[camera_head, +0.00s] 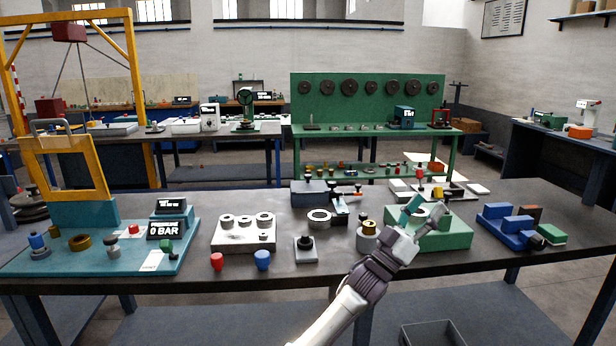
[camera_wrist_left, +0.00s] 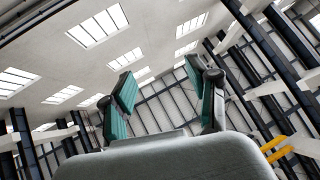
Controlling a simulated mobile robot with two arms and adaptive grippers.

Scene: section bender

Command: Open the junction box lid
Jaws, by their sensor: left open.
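My left gripper (camera_head: 424,211) reaches in from the bottom over the bench, above or in front of a green block (camera_head: 455,236). In the left wrist view its two teal-padded fingers (camera_wrist_left: 163,100) stand apart, with nothing between them and only roof and wall behind. A dark grey box (camera_head: 308,194) sits at the back middle of the bench, left of the gripper. I cannot tell for sure whether it is the junction box, or make out a lid. The arm and gripper hide part of the green block. My right gripper is not in view.
On the bench (camera_head: 330,272), a white ring tray (camera_head: 235,238) and teal gauge station (camera_head: 100,262) stand left. A ringed fitting (camera_head: 367,236) stands close left of the gripper. Blue blocks (camera_head: 511,222) lie right. The front right bench edge is mostly clear.

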